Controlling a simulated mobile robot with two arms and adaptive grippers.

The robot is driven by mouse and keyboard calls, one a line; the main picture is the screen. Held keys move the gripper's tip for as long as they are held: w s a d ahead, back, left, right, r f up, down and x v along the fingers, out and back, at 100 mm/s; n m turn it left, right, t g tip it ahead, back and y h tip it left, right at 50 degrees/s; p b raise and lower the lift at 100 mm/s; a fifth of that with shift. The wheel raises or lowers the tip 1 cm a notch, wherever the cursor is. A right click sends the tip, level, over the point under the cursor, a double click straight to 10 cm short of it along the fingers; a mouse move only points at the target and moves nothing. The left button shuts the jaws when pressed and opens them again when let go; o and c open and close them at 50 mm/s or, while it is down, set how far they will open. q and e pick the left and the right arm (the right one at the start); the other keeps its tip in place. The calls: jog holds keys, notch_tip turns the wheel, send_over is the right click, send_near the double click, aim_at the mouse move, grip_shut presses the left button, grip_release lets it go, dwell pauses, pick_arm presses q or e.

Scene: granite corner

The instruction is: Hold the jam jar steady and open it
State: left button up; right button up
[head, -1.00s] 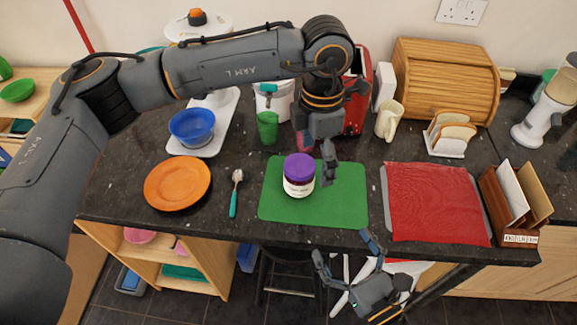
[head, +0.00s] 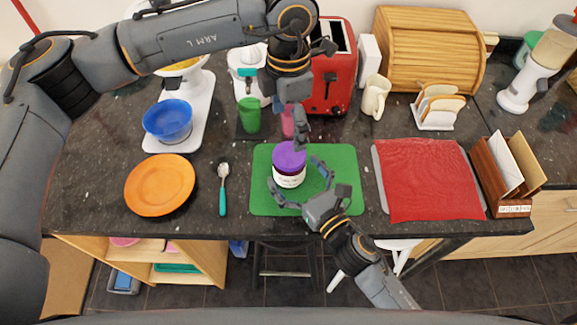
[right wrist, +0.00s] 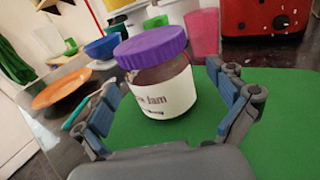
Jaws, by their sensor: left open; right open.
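The jam jar (head: 289,177) stands upright on the green mat (head: 341,158), with its purple lid (head: 290,155) on. In the right wrist view the jar (right wrist: 162,95) shows a white label reading "Jam", under the purple lid (right wrist: 151,46). My right gripper (head: 298,183) is open at the jar's near side, with one finger to the left of the jar and one to the right. In the right wrist view its fingers (right wrist: 168,100) frame the jar with gaps on both sides. My left gripper (head: 299,138) hangs just above and behind the lid; its fingertips are partly hidden.
An orange plate (head: 160,185) and a spoon (head: 223,188) lie left of the mat. A red cloth (head: 430,180) lies to the right, beside a letter rack (head: 512,207). Behind stand a green cup (head: 249,115), a red toaster (head: 334,75) and a cream mug (head: 375,95).

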pick_arm(q)
jog(key=shift+s+d+r, duration=0.1)
jog(key=shift+s+d, duration=0.05)
jog(key=shift+s, duration=0.1)
pick_arm(e)
jog(key=shift+x, duration=0.8)
pick_arm(q)
jog(key=shift+w, duration=0.15)
pick_arm(e)
jog(key=shift+w+a, duration=0.25)
jog(key=shift+w, duration=0.1)
jog(key=shift+c, duration=0.2)
